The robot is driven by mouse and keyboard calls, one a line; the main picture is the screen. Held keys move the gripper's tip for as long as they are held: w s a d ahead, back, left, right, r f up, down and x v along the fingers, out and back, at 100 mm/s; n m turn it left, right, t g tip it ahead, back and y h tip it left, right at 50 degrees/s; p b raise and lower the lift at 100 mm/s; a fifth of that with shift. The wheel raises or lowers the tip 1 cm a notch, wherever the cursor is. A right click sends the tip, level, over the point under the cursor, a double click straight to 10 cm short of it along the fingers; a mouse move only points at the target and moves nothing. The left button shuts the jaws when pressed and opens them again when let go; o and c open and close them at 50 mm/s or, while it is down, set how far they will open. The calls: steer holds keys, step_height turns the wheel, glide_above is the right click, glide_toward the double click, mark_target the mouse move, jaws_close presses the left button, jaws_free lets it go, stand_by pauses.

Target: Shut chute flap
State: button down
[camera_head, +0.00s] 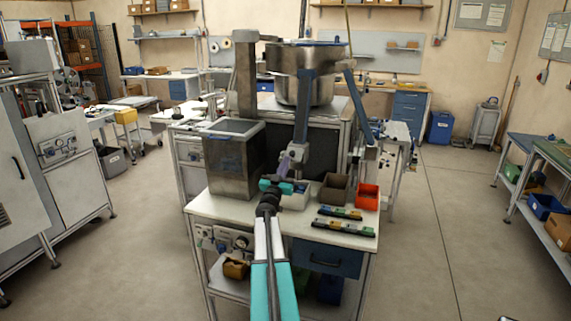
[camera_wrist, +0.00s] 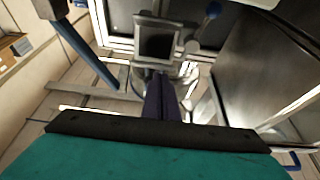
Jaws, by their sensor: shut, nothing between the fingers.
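A grey chute (camera_head: 298,151) stands below the large metal bowl, at the back of the white worktop. In the wrist view a grey square frame around a dark panel (camera_wrist: 157,43) is straight ahead, at the chute; I cannot tell whether this is the flap or an opening. A lever with a blue knob (camera_wrist: 212,11) is just right of it. My gripper (camera_head: 285,162) is in front of the chute, partly merging with it in the head view. In the wrist view its purple fingers (camera_wrist: 161,98) are together and empty, pointing at the frame's lower edge; contact is unclear.
A brown box (camera_head: 334,188), a red bin (camera_head: 367,197) and coloured strips (camera_head: 345,227) lie to the right on the worktop (camera_head: 300,222).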

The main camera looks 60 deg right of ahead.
steer(key=shift+f, duration=0.15)
steer(key=shift+w+d+f+b, duration=0.15)
steer(key=shift+d+f+b, duration=0.4)
steer(key=shift+f+b, duration=0.55)
steer(key=shift+w+d+f+b, duration=0.1)
steer(key=shift+d+f+b, duration=0.5)
steer(key=shift+b, duration=0.85)
steer(key=shift+a, duration=0.2)
steer(key=s+a+b, duration=0.2)
steer(key=a+b, duration=0.1)
steer(key=a, duration=0.9)
steer(key=shift+s+a+f, duration=0.25)
steer(key=shift+s+a, duration=0.05)
steer(key=shift+s, duration=0.1)
